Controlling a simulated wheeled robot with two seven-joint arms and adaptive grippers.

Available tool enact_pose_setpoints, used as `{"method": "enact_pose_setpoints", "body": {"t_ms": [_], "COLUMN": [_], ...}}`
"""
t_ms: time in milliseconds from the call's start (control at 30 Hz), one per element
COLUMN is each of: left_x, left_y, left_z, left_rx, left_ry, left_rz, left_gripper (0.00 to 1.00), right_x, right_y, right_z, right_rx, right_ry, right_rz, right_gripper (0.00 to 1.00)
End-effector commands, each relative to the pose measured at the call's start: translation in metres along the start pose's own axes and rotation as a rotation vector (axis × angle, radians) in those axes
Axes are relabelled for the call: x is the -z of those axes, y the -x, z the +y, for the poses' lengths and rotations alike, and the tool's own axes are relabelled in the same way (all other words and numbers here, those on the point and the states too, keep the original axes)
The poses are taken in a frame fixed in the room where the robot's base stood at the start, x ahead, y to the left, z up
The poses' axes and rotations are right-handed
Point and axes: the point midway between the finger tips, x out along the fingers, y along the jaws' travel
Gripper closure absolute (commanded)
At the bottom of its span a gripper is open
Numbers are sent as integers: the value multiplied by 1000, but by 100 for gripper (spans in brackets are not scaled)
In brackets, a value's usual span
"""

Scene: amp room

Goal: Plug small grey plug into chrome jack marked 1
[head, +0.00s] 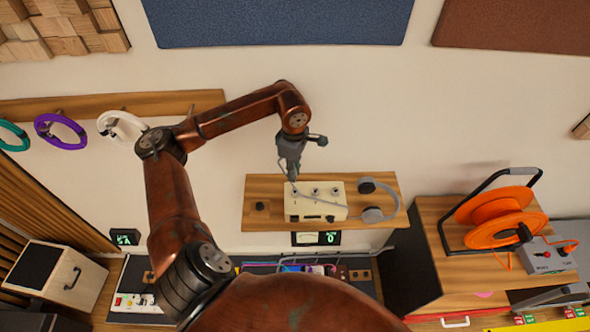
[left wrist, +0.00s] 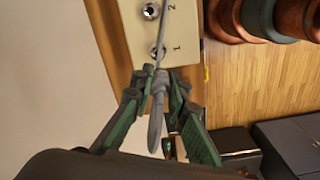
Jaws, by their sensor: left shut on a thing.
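A cream box (head: 325,207) with a row of chrome jacks stands on a wooden wall shelf. In the left wrist view, the chrome jack marked 1 (left wrist: 158,52) is near the top middle, with the jack marked 2 (left wrist: 151,10) beyond it. My left gripper (head: 291,177) is over the left end of the box; in the left wrist view it (left wrist: 155,93) is shut on the small grey plug (left wrist: 156,112). The plug is just below jack 1 in that picture. A thin grey cable crosses in front of jack 1. I cannot tell whether the plug touches the jack.
Grey headphones (head: 372,214) lie on the right part of the wooden shelf (head: 262,222), with the cable running toward them. A small dark block (head: 262,206) is at the shelf's left end. An orange cable reel (head: 497,215) stands at the right.

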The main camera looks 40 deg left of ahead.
Motion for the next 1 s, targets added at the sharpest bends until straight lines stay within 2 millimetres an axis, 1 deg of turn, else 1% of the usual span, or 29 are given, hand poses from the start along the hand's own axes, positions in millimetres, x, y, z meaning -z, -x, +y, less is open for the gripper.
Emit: {"method": "enact_pose_setpoints", "body": {"t_ms": [200, 300, 567, 800, 1000], "left_x": [-1, -1, -1, -1, -1], "left_y": [-9, -14, -26, -37, -47], "left_z": [0, 0, 0, 0, 0], "left_rx": [0, 0, 1, 1, 0], "left_ry": [-3, -3, -5, -5, -4], "left_rz": [0, 0, -1, -1, 0], "left_gripper": [100, 100, 100, 100, 100], "right_x": [-34, -40, -38, -26, -28], "right_y": [-3, -5, -10, -16, -20], "right_z": [-13, -16, -12, -6, -6], "right_rx": [13, 15, 11, 5, 4], "right_ry": [-13, -15, -12, -6, -7], "right_rz": [-42, -50, -46, -29, -31], "right_gripper": [53, 53, 53, 53, 53]}}
